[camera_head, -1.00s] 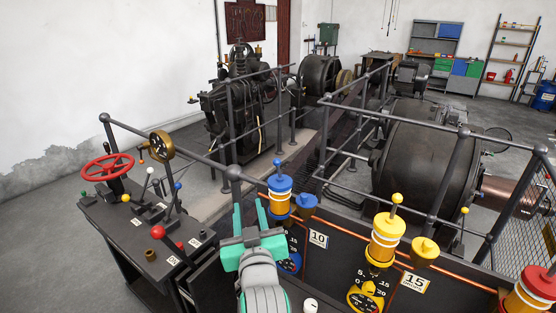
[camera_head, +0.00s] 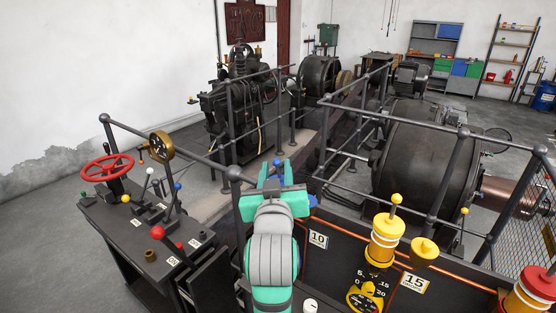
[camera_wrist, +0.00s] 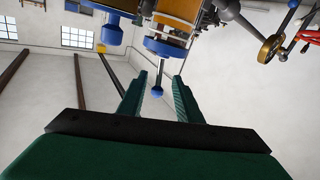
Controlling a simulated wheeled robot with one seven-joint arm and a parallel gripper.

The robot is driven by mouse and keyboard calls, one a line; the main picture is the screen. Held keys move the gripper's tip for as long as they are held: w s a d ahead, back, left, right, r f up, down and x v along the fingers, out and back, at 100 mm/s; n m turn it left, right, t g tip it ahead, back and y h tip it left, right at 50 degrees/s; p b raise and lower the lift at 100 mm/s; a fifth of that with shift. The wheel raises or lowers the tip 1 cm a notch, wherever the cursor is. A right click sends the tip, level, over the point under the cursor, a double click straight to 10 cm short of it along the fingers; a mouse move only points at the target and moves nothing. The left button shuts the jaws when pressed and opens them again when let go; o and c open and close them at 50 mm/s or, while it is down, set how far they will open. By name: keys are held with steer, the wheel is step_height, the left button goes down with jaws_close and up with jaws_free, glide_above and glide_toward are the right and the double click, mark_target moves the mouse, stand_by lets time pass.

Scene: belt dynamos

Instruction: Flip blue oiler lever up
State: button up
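The blue oiler is mostly hidden behind my gripper (camera_head: 276,174) in the head view; its small blue lever knob (camera_head: 277,163) shows just above the fingers. In the wrist view, which looks upside down, the oiler's blue cap (camera_wrist: 166,48) and amber body are at the top. The thin lever rod runs from it to the blue knob (camera_wrist: 157,91). My gripper's two green fingers (camera_wrist: 160,80) are open, one on each side of the rod and knob, with gaps visible on both sides.
A yellow oiler (camera_head: 387,238) and a red oiler (camera_head: 533,292) stand to the right along the dark panel. Dark railings (camera_head: 437,190) cross behind. The control desk with a red handwheel (camera_head: 107,167) is at left.

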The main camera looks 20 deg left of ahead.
steer(key=shift+x, duration=2.7)
steer(key=shift+d, duration=0.15)
steer(key=shift+c, duration=0.6)
steer(key=shift+w, duration=0.1)
jaws_close()
